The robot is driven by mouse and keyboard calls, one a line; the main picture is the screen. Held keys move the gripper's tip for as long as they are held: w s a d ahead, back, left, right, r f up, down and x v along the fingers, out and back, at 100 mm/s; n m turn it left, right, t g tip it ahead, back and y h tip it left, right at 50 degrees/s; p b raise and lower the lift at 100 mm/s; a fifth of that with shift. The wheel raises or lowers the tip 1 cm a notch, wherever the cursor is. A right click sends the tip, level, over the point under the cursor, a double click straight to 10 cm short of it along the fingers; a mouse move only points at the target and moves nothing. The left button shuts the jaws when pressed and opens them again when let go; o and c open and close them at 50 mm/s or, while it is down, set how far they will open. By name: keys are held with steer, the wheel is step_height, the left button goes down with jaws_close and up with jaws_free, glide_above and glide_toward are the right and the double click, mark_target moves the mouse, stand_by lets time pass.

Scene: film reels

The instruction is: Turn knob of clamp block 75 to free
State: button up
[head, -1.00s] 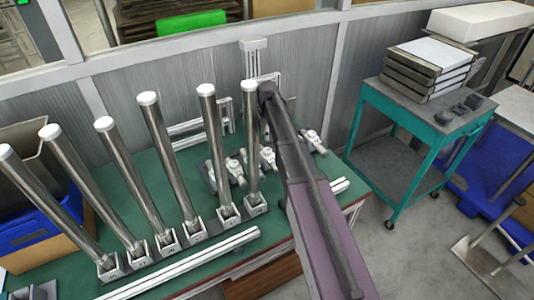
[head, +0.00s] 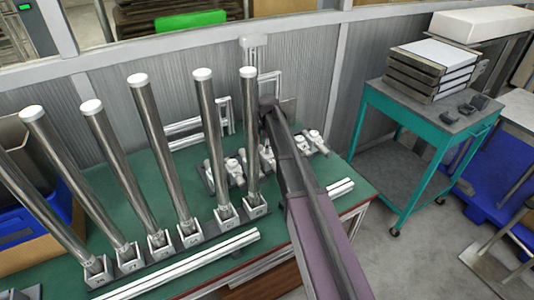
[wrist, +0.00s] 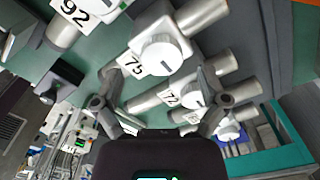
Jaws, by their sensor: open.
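Clamp block 75 (wrist: 135,66) is at the upper middle of the wrist view, a white block with a black "75" label and a round white knob (wrist: 158,53). A metal tube passes through the block. My gripper (wrist: 158,86) is open and empty, its two dark fingers spread below and to either side of the knob, apart from it as far as I can tell. In the head view my arm reaches over the green bench (head: 240,258) toward several clamp blocks, whose numbers are too small to read; my fingers are not clear there.
Block 92 (wrist: 84,12) lies upper left of block 75, and block 72 (wrist: 187,97) lower right, both close by. Tall steel posts (head: 159,150) stand in a row left of my arm. A teal cart (head: 424,112) stands to the right, with bare floor before it.

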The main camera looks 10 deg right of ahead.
steer(key=shift+f+b, duration=0.65)
steer(key=shift+f, duration=0.25)
steer(key=c, duration=1.1)
steer(key=shift+a, duration=0.25)
steer(key=shift+c, duration=0.2)
steer(key=shift+d, duration=0.2)
